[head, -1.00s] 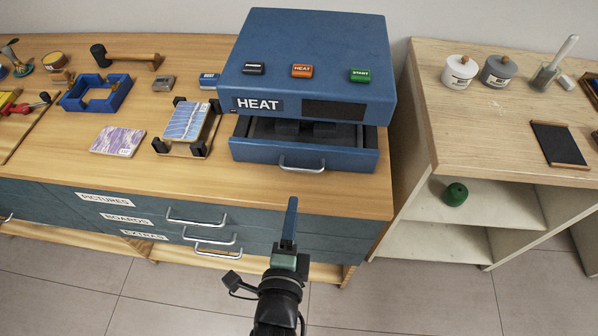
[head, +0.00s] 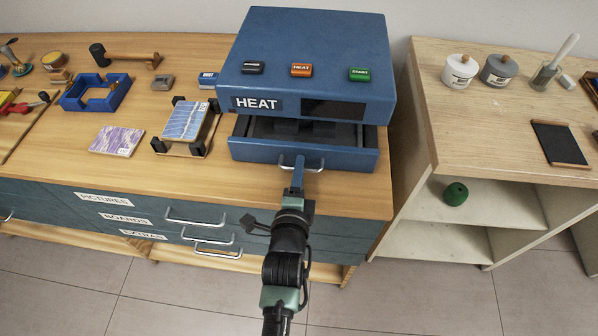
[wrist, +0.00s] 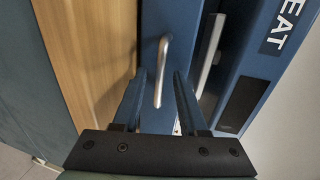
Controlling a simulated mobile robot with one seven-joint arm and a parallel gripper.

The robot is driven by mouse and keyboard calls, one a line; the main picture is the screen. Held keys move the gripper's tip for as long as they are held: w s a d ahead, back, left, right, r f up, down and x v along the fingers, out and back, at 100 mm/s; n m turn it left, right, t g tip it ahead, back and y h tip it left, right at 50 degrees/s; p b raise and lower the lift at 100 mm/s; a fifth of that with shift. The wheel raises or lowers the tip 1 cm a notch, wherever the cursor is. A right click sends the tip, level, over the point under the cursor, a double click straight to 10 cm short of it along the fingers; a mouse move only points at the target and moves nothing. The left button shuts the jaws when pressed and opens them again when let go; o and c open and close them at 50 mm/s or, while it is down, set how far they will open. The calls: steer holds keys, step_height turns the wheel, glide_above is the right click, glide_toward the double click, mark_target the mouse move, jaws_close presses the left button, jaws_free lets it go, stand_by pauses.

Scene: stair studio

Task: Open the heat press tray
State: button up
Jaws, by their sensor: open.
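The blue heat press (head: 310,60) stands on the wooden counter, with HEAT lettering and several buttons on top. Its tray (head: 250,150) is slid partly out below the body, showing a dark interior. The tray's silver handle (head: 302,164) is on its front face; it also shows in the wrist view (wrist: 162,70). My gripper (head: 297,172) is at the handle, and in the wrist view its two blue fingers (wrist: 160,95) are open, one on each side of the handle. I cannot tell whether either finger touches it.
A rack with a striped picture (head: 184,122) and a purple tile (head: 117,140) lie left of the press. Drawers with silver handles (head: 196,217) are below the counter edge. A pale shelf unit (head: 450,130) stands at the right. The floor in front is clear.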

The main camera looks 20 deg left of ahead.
jaws_close()
stand_by(1.4)
